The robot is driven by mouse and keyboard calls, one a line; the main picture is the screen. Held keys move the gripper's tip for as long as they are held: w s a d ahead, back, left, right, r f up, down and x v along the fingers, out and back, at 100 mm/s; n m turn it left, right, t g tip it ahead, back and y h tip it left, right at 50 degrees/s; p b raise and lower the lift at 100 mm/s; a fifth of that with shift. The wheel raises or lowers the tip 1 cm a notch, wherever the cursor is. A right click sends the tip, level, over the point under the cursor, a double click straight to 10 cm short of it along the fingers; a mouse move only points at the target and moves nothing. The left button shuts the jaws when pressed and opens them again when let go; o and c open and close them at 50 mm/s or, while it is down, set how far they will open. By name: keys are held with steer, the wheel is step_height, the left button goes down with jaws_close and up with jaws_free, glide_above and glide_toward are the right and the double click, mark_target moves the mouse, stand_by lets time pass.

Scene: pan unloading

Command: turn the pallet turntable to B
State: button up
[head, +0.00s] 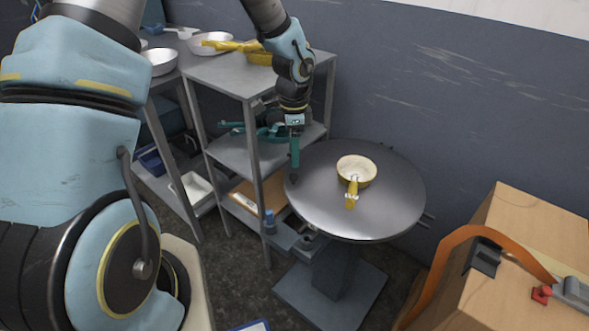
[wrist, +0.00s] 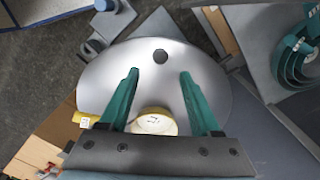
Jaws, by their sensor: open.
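The pallet turntable (head: 325,213) is a round grey metal disc on a pedestal in the middle of the head view; its top also fills much of the wrist view (wrist: 205,90). A yellow pan (head: 356,168) with a pale inside lies on it, its handle towards the front. The pan shows in the wrist view (wrist: 153,124) behind my fingers. A small dark round spot (wrist: 160,57), a knob or hole, is near the disc's edge. My gripper (head: 295,165) is open and empty, its teal fingers (wrist: 160,72) pointing down over that edge. I see no B mark.
A grey shelf rack (head: 225,75) stands left of the turntable, with pans on top and teal pans (head: 262,131) on its middle shelf. A cardboard box (head: 520,240) with an orange strap is at the right. A wall runs close behind the turntable.

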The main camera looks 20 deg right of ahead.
mark_target(293, 176)
step_height(293, 176, down, 8)
steer(key=shift+r+p, duration=0.2)
steer(key=shift+p, duration=0.3)
jaws_close()
stand_by(0.3)
stand_by(0.9)
